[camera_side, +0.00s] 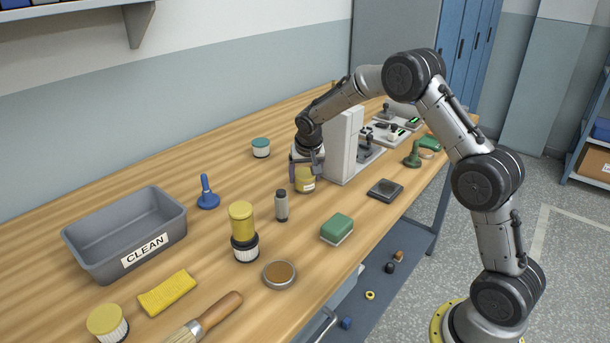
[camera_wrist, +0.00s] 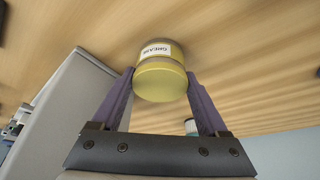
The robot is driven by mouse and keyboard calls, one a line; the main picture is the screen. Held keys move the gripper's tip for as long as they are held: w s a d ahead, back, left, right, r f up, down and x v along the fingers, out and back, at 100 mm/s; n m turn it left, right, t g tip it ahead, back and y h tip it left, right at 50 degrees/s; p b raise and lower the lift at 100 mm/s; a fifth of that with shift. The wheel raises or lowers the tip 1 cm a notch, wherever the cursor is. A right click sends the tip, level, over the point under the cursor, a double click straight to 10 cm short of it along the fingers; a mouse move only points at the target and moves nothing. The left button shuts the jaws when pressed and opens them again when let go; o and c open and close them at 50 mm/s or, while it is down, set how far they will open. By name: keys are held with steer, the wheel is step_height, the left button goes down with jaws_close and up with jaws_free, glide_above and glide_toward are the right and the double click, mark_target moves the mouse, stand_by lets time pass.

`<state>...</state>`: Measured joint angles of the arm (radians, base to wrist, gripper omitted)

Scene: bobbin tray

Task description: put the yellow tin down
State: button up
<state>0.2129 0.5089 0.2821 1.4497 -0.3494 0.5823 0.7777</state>
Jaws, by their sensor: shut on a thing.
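The yellow tin (camera_side: 305,181) has a white label that reads GREASE in the wrist view (camera_wrist: 161,80). It is between the two purple fingers of my gripper (camera_side: 306,176), which are shut on its sides. In the wrist view my gripper (camera_wrist: 160,88) has one finger on each side of the tin. The tin looks upright, at or just above the wooden bench (camera_side: 330,265); I cannot tell whether its base touches. It is close to the left of a white upright block (camera_side: 343,145).
A grey bottle (camera_side: 281,206) stands in front of the tin, and a teal-lidded jar (camera_side: 260,147) behind it. A dark square pad (camera_side: 385,189) and a green sponge (camera_side: 337,228) lie nearer the bench edge. A grey CLEAN bin (camera_side: 128,232) is at the left.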

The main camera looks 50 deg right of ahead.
steer(key=o, duration=1.4)
steer(key=shift+f, duration=0.15)
steer(key=shift+c, duration=0.2)
steer(key=s+a+r+n, duration=0.1)
steer(key=s+a+r, duration=0.4)
steer(key=r, duration=0.4)
steer(key=s+a+r+n, duration=0.1)
steer(key=s+a+r, duration=0.1)
steer(key=s+r, duration=0.5)
steer(key=s+a+n+t+y, duration=0.1)
steer(key=s+a+n, duration=0.2)
steer(key=s, duration=0.9)
steer(key=s+a+n+t+y, duration=0.1)
steer(key=s+a, duration=0.5)
steer(key=s, duration=0.7)
steer(key=shift+s+r+n+y, duration=0.25)
steer(key=shift+n+y, duration=0.25)
steer(key=shift+n, duration=0.7)
